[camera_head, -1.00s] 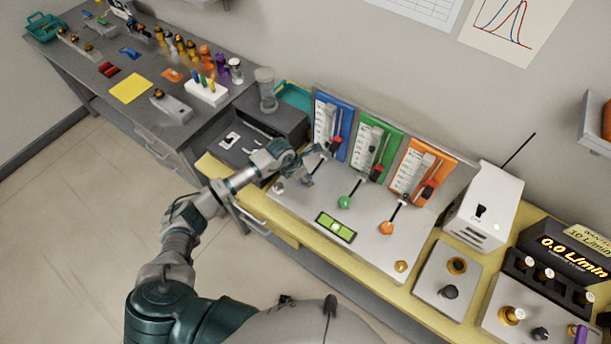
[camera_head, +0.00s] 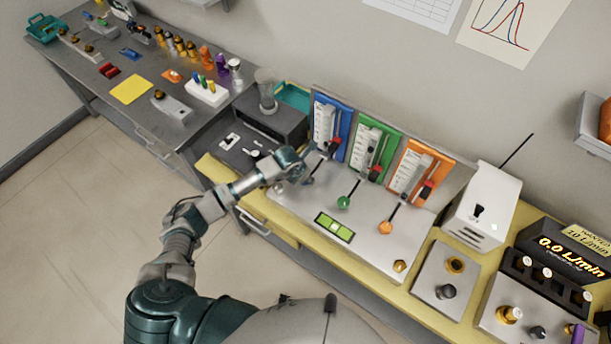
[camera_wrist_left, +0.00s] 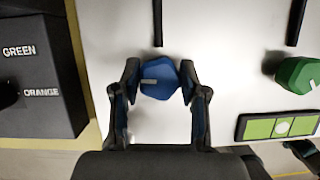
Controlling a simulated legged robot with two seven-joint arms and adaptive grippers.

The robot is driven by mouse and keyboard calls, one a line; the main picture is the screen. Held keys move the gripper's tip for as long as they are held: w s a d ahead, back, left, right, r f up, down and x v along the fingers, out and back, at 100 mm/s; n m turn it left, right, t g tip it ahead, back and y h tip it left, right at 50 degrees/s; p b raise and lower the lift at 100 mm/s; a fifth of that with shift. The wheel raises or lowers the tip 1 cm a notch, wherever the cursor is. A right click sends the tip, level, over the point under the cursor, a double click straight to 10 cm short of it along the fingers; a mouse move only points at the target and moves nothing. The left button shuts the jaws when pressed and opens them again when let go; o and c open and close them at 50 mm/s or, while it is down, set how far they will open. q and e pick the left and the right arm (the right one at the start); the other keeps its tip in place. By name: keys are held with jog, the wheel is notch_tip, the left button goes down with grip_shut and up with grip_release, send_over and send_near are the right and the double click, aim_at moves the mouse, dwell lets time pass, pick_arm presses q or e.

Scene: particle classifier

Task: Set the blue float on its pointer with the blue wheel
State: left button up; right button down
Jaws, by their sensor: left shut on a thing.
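The blue wheel (camera_wrist_left: 159,79) sits on the white panel and shows between the fingers of my left gripper (camera_wrist_left: 160,88) in the left wrist view. The gripper is shut on it. In the head view my left gripper (camera_head: 304,174) covers the wheel. The blue flowmeter panel (camera_head: 346,120) stands upright behind, with a white scale and a red and dark part at its right side. The blue float and its pointer are too small to make out apart.
The green wheel (camera_head: 344,202) and orange wheel (camera_head: 386,227) lie to the right on the same panel (camera_head: 358,260). A green level (camera_head: 334,228) lies in front. A display (camera_head: 566,252) reads 0.0 L/min. A dark box (camera_wrist_left: 35,75) stands left of the gripper.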

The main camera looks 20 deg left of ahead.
pick_arm(q)
jog(key=n, duration=0.1)
jog(key=n+y, duration=0.1)
jog(key=n, duration=0.1)
jog(key=shift+s+f, duration=0.1)
jog(key=shift+f, duration=0.1)
jog(key=n+y, duration=0.1)
jog(key=n, duration=0.1)
jog(key=shift+n+b, duration=0.3)
jog(key=shift+b, duration=0.1)
jog(key=n+y+b, duration=0.1)
jog(key=n+y, duration=0.1)
jog(key=n, duration=0.3)
jog(key=shift+d, duration=0.1)
jog(key=shift+s+n, duration=0.1)
jog(key=shift+n, duration=0.2)
jog(key=o, duration=1.1)
jog(key=shift+o, duration=0.2)
jog(key=shift+r, duration=0.1)
